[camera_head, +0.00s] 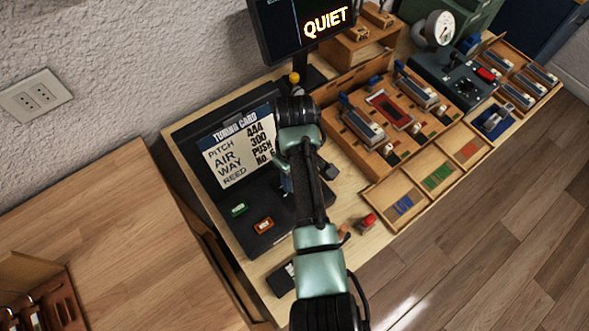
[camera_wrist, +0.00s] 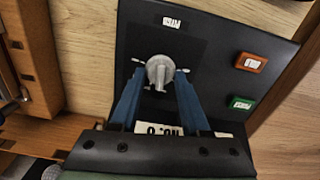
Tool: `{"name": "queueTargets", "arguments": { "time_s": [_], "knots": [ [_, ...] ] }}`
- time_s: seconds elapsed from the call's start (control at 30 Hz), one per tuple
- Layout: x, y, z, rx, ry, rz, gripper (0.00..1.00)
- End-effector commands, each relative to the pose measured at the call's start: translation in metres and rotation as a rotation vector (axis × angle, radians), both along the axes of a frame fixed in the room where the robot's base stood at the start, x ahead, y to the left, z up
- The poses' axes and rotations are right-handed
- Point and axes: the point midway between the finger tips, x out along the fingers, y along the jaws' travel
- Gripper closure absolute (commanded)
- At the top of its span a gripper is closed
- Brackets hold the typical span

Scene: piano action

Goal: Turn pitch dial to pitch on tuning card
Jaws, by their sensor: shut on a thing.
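The pitch dial (camera_wrist: 158,76) is a round grey knob with a raised grip bar on a black panel, seen in the wrist view. My gripper (camera_wrist: 163,82) has its two blue fingers on either side of the dial, shut on it. A small white label (camera_wrist: 171,22), upside down here, sits beyond the dial, with a white mark by the dial. In the head view my arm hides the dial. The tuning card (camera_head: 222,172) stands behind the panel and reads pitch 444, air 300, way push, reed No. followed by a partly hidden figure.
A green button (camera_head: 239,209) and an orange button (camera_head: 264,224) sit on the panel left of my arm. A screen (camera_head: 290,28) reading QUIET stands behind. Right are a wooden rack (camera_head: 380,150), compartment trays (camera_head: 403,188) and a gauge unit (camera_head: 438,32). A red-topped item (camera_head: 369,220) stands near the front edge.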

Motion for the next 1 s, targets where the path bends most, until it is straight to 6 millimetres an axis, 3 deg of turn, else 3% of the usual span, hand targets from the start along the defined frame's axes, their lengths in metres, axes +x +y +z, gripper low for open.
{"name": "queueTargets", "arguments": {
  "time_s": [1.0],
  "knots": [
    [0.0006,-0.0027,0.0015,-0.001,0.001,-0.964,1.00]
  ]
}}
